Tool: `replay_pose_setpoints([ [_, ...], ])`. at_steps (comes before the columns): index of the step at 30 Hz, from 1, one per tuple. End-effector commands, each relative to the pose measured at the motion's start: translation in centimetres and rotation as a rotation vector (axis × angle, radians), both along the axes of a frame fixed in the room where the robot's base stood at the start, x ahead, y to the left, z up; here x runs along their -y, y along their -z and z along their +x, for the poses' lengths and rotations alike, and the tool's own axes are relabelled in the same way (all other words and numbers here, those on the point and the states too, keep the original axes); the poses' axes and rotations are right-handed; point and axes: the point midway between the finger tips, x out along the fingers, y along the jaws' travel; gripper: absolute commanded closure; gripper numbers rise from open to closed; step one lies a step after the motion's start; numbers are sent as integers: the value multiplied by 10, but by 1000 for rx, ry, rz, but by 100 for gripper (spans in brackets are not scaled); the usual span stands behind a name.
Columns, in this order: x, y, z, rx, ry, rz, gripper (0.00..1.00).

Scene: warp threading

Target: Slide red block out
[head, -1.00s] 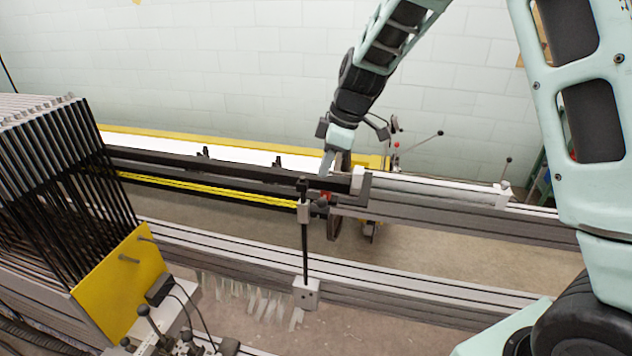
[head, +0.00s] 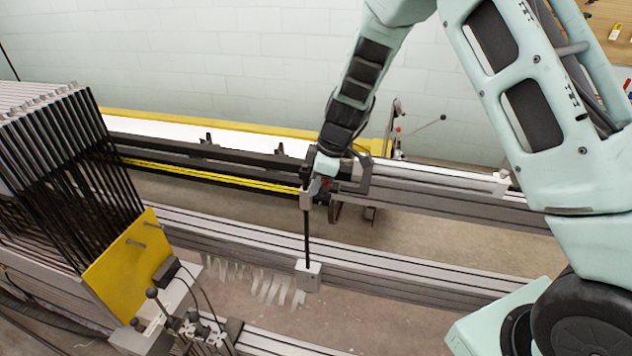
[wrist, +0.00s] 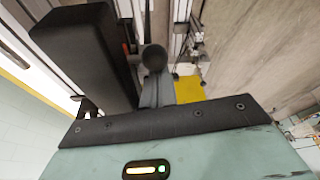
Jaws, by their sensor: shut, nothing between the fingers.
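A small patch of red, likely the red block (head: 326,183), shows at the end of the black rail, by the top of the upright black post. Most of it is hidden behind my gripper. My gripper (head: 314,190) is shut and empty, pointing down at the post's top clamp. In the wrist view my gripper's grey fingers (wrist: 156,92) are together, close beside a black ball knob (wrist: 154,58). I cannot tell whether the fingers touch the block or knob.
The black rail (head: 240,155) with a yellow strip (head: 215,175) below runs left to the black heddle frames (head: 70,150). The upright post (head: 307,235) stands on a lower grey rail (head: 400,283). A yellow plate (head: 128,270) stands at lower left.

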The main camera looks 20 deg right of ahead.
Motion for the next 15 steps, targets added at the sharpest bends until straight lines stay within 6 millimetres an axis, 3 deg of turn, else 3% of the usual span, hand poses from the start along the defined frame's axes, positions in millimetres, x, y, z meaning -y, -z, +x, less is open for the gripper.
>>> replay_pose_setpoints([
  [5,9,3,-5,-1,3,0,100],
  [15,56,5,-38,1,5,-1,100],
])
